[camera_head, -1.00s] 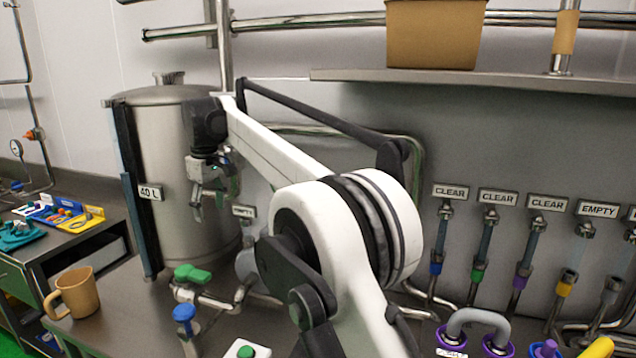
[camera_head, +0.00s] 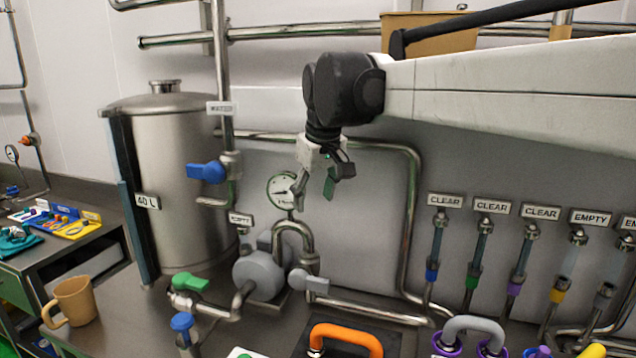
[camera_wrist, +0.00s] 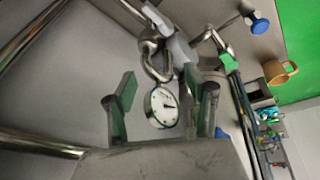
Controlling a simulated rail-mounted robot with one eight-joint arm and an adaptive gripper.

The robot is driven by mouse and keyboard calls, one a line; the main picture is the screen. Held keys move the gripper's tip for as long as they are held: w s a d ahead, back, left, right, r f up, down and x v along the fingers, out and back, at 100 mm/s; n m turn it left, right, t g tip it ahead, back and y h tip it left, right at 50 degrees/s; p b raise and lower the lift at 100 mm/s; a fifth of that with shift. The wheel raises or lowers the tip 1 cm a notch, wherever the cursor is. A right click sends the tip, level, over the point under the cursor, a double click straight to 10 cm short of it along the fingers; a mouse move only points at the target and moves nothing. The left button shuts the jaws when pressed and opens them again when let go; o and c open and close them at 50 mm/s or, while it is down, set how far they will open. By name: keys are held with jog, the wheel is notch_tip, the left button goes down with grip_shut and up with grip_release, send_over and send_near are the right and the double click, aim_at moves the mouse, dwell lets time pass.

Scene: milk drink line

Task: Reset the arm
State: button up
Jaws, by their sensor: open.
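My gripper (camera_head: 318,190) hangs in the air in front of the grey wall, at the middle of the head view. It is below my arm's black wrist joint, and the white arm link reaches in from the right. Its fingers are apart with nothing between them. In the wrist view my gripper (camera_wrist: 163,100) shows two fingers with green pads, spread apart. A round pressure gauge (camera_head: 282,190) is behind and to the left of the gripper. The gauge also shows between the fingers in the wrist view (camera_wrist: 162,107), apart from them.
A steel tank (camera_head: 178,190) marked 40 L stands left, beside a pipe with a blue valve handle (camera_head: 207,172). A pump (camera_head: 260,274), a green valve handle (camera_head: 190,281) and a tan mug (camera_head: 73,301) are on the counter. Labelled tubes line the right. A brown box (camera_head: 432,34) sits above.

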jog(key=s+d+f+m+t+p, duration=0.1)
jog(key=s+d+f+m+t, duration=0.15)
jog(key=s+d, duration=1.05)
jog(key=s+d+f+m+h+p, duration=0.1)
jog(key=s+d+f+m, duration=0.3)
jog(key=s+d+f, duration=0.4)
jog(key=s+f+t, duration=0.1)
jog(key=s+f, duration=0.2)
jog(key=s, duration=0.4)
jog(key=shift+f+m+p, duration=0.2)
jog(key=shift+m+p, duration=0.1)
jog(key=shift+m, duration=0.05)
